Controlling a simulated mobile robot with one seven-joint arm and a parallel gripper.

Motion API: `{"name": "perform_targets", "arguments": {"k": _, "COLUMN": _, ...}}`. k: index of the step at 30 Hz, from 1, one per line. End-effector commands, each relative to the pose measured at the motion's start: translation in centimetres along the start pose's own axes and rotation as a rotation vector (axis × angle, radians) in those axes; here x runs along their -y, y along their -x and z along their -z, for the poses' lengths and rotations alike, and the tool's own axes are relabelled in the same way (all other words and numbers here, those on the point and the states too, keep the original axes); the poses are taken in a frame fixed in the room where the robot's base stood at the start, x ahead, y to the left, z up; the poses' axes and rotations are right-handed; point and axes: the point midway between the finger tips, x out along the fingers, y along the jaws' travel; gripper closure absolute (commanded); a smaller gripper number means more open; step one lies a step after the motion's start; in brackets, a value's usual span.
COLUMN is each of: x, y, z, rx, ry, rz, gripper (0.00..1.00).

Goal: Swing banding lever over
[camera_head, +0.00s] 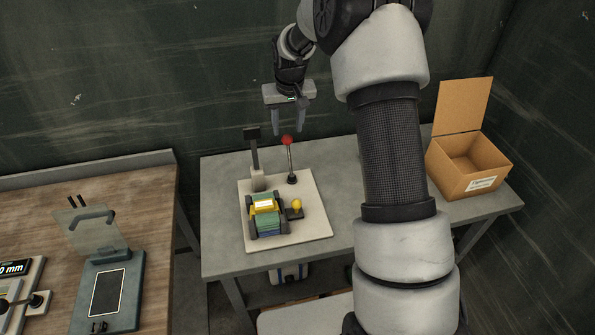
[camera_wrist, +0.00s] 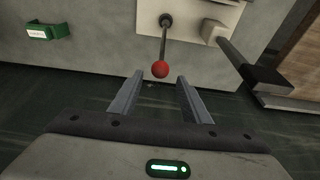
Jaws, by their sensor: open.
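The banding lever (camera_head: 290,160) is a thin metal rod with a red ball knob, standing nearly upright on a pale base plate (camera_head: 310,222). In the wrist view its red knob (camera_wrist: 160,69) lies just beyond my fingertips, roughly midway between them. My gripper (camera_head: 287,130) is open and empty above the back of the table, close to the knob; it also shows in the wrist view (camera_wrist: 160,78). A green and blue bundle with a yellow band (camera_head: 265,212) sits in a dark holder on the plate. A small yellow knob (camera_head: 297,204) is beside it.
A dark-topped post (camera_head: 254,150) stands on the plate left of the lever. An open cardboard box (camera_head: 467,165) is on the grey table's right. A wooden bench (camera_head: 150,215) with devices stands left, across a gap. A wall is close behind.

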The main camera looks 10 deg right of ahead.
Motion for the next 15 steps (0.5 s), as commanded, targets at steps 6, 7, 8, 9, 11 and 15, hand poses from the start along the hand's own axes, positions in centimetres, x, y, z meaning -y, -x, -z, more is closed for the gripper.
{"name": "perform_targets", "arguments": {"k": 6, "x": 0.0, "y": -3.0, "z": -0.1, "rx": 0.001, "ry": 0.000, "rz": 0.000, "gripper": 0.57}}
{"name": "perform_targets", "arguments": {"k": 7, "x": 0.0, "y": -3.4, "z": -0.1, "rx": 0.001, "ry": 0.000, "rz": 0.000, "gripper": 0.57}}
{"name": "perform_targets", "arguments": {"k": 8, "x": 0.0, "y": -3.7, "z": -0.1, "rx": 0.000, "ry": 0.000, "rz": 0.000, "gripper": 0.57}}
{"name": "perform_targets", "arguments": {"k": 9, "x": 0.0, "y": -4.2, "z": -0.1, "rx": 0.000, "ry": 0.000, "rz": 0.000, "gripper": 0.57}}
{"name": "perform_targets", "arguments": {"k": 11, "x": 0.0, "y": -4.0, "z": 0.0, "rx": -0.001, "ry": 0.000, "rz": 0.000, "gripper": 0.57}}
{"name": "perform_targets", "arguments": {"k": 15, "x": 0.0, "y": -4.1, "z": 0.0, "rx": -0.001, "ry": 0.000, "rz": 0.000, "gripper": 0.57}}
